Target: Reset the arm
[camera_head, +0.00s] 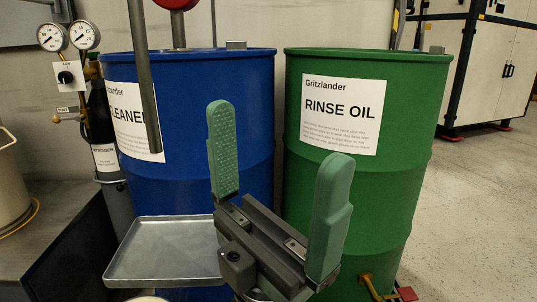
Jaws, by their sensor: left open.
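My left gripper (282,170) is in the lower middle of the head view, with its two green textured fingers spread wide apart and nothing between them. It is in front of the blue cleaner drum (215,110) and the green rinse oil drum (420,120), and it covers part of both. A grey pipe (143,75) comes down in front of the blue drum's label. A red round part (176,4) on a metal post stands above the blue drum, cut off by the top edge. My right gripper is not in view.
A metal tray (165,255) sits left of the gripper, in front of the blue drum. Two gauges (68,37) and a dark bottle (102,130) are at the left. A beige bucket (12,190) stands on a dark surface. Brass tap (370,286) at the green drum's foot. Floor at right is clear.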

